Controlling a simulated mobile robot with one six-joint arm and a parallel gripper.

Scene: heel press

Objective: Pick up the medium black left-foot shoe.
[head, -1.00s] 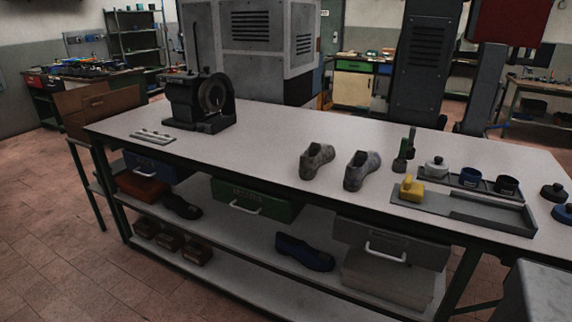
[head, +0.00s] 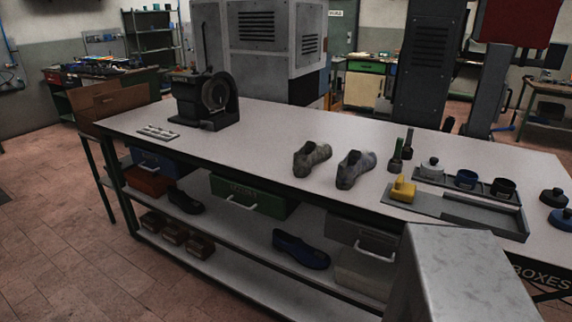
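A black shoe (head: 185,201) lies on the middle shelf under the bench, toward the left, in the head view. A dark blue shoe (head: 301,250) lies further right on a shelf below the bench top. Two grey shoes stand on the bench top, a left one (head: 311,158) and a right one (head: 355,169). I cannot read size or foot side on any shoe. My gripper is not in view.
The bench top (head: 250,150) holds a grinder (head: 207,98), a yellow block (head: 403,189) and a grey tray (head: 470,212). A green drawer (head: 247,196) and several small brown boxes are below. A pale grey shape at lower right hides the bench front; I cannot tell what it is.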

